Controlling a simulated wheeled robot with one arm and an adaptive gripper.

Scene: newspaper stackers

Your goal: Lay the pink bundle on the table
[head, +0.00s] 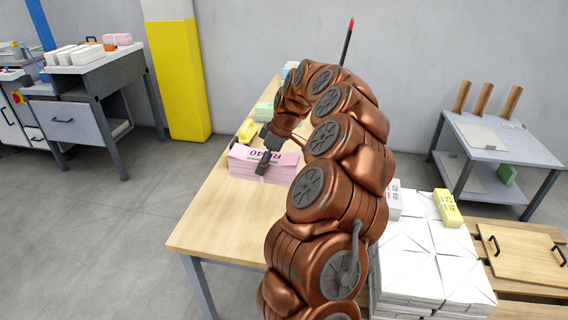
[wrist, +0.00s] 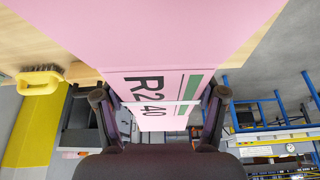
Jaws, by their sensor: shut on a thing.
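The pink bundle (head: 245,165), a stack of pink sheets printed "R2 40", is at the worktable (head: 215,215), over the wooden top near its left edge. In the head view, I cannot tell whether its underside touches the wood. My gripper (head: 270,158) is shut on its near side. In the wrist view, the pink bundle (wrist: 205,45) sits between the two fingers of my gripper (wrist: 160,98), with a pale strap across the print.
A yellow brush (head: 247,131) and a green bundle (head: 264,111) lie farther back on the table. White stacks (head: 430,250) with a yellow bundle (head: 447,209) stand at the right. A grey side table (head: 490,140) is behind them. The table's front left is clear.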

